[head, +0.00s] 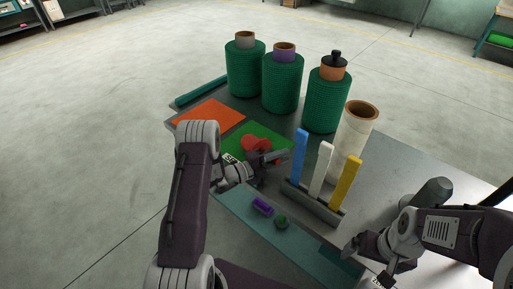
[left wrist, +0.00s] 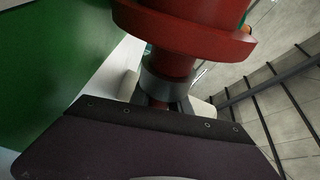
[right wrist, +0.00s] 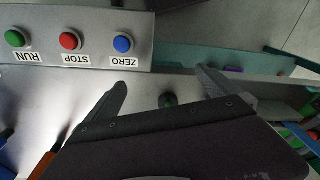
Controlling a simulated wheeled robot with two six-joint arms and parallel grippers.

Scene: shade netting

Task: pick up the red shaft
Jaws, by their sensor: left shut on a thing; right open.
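The red shaft (head: 257,145) is by the green mat in the head view, partly hidden by my left gripper. In the left wrist view the shaft (left wrist: 185,30) shows a wide red flange and a narrower red neck above a grey collar (left wrist: 167,86). My left gripper (head: 272,160) is shut on the shaft at the collar end. Whether the shaft touches the mat I cannot tell. My right gripper (head: 362,262) is open and empty near the table's front right; its two fingers stand apart in the right wrist view (right wrist: 163,88).
A rack (head: 313,202) with blue, white and yellow bars stands right of my left gripper. A purple piece (head: 262,206) and a green knob (head: 282,223) lie in front. Green spools (head: 283,85) and a pale tube (head: 352,140) stand behind. An orange mat (head: 208,114) lies left.

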